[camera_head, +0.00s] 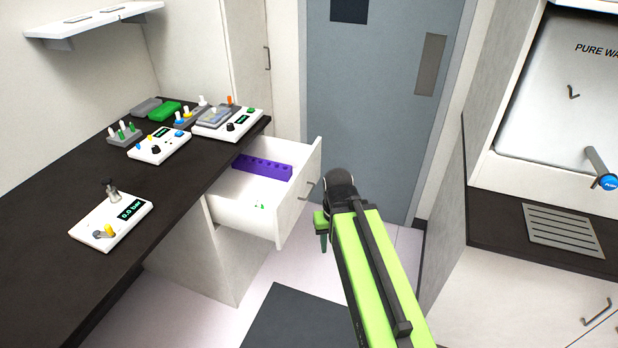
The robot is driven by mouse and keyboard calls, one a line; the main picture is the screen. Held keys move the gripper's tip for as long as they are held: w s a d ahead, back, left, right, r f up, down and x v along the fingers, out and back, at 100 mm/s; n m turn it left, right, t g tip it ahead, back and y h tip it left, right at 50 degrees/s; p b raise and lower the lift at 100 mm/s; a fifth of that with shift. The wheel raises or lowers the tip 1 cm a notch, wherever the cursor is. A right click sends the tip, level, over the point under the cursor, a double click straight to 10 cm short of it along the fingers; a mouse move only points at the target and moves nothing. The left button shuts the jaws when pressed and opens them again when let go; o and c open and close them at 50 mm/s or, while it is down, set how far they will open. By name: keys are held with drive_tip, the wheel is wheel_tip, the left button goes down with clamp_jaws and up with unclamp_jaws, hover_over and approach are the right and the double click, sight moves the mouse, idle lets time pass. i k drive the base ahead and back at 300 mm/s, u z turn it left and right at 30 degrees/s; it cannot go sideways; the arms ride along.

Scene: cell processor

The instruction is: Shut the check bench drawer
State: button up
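The check bench drawer (287,206) is white and stands pulled out from under the dark-topped bench (62,238) on the left. A small metal handle (307,190) is on its front. Inside lie a purple rack (263,168) and small green bits (260,206). My gripper (321,230) is just to the right of the drawer front in the picture, at the end of my green arm. Part of it is hidden behind the arm, so I cannot tell whether its fingers are open or shut, or whether it touches the drawer.
Several small instruments and tube racks (124,133) stand on the bench. A grey-blue door (385,95) is behind. A counter with a metal grate (563,231) and a pure water unit (560,100) is on the right. A dark mat (300,320) lies on the floor between.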

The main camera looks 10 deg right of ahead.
sight(230, 200)
drive_tip(key=i, duration=0.8)
drive_tip(key=z, duration=0.05)
drive_tip(key=k, duration=0.6)
drive_tip(key=u, duration=2.25)
drive_tip(key=k, duration=1.3)
drive_tip(key=z, duration=0.65)
drive_tip(key=i, duration=1)
